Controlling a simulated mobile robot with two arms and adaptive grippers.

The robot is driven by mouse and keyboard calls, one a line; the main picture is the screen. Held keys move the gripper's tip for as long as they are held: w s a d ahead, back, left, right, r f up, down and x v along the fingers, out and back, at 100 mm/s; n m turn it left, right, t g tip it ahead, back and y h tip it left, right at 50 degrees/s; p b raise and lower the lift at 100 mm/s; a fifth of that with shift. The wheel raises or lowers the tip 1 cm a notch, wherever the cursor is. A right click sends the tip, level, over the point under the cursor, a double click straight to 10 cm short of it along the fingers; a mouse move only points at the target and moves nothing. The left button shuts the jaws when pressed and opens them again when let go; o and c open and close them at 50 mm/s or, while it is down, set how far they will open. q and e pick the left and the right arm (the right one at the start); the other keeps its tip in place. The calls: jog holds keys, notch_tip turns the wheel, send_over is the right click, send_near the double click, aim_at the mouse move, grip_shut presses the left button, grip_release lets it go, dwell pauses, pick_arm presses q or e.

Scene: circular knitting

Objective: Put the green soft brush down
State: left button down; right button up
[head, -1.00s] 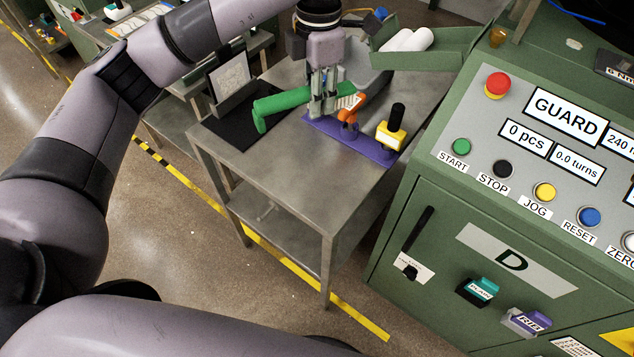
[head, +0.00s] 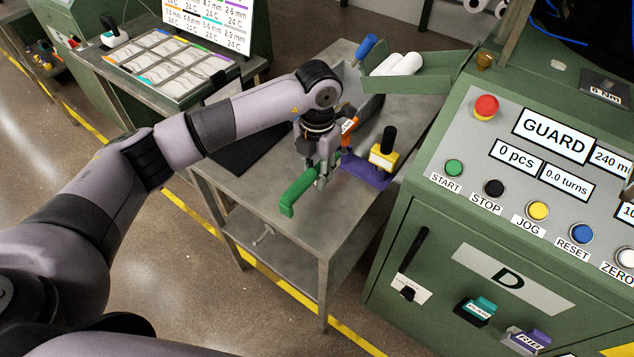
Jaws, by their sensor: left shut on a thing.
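The green soft brush (head: 299,190) is in my left gripper (head: 323,180), over the front part of the grey metal table (head: 325,231). The gripper points down and is shut around the brush. One green end sticks out to the lower left; the other end is hidden behind the fingers. I cannot tell whether the brush touches the table top. My right gripper does not show.
A purple holder (head: 366,172) with a yellow-and-black tool (head: 386,151) stands right of the gripper. An orange tool (head: 348,126) is behind it. A black mat (head: 246,154) lies to the left. The green machine (head: 436,213) borders the table's right side. The table's front is clear.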

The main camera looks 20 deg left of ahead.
aim_at(317, 195)
pick_arm(q)
notch_tip(317, 195, down, 6)
jog(key=shift+r+p, duration=0.25)
jog(key=shift+p, duration=0.1)
jog(key=shift+f, duration=0.2)
jog(key=c, duration=1.7)
grip_release()
jog(key=o, duration=0.4)
jog(key=shift+r, duration=0.1)
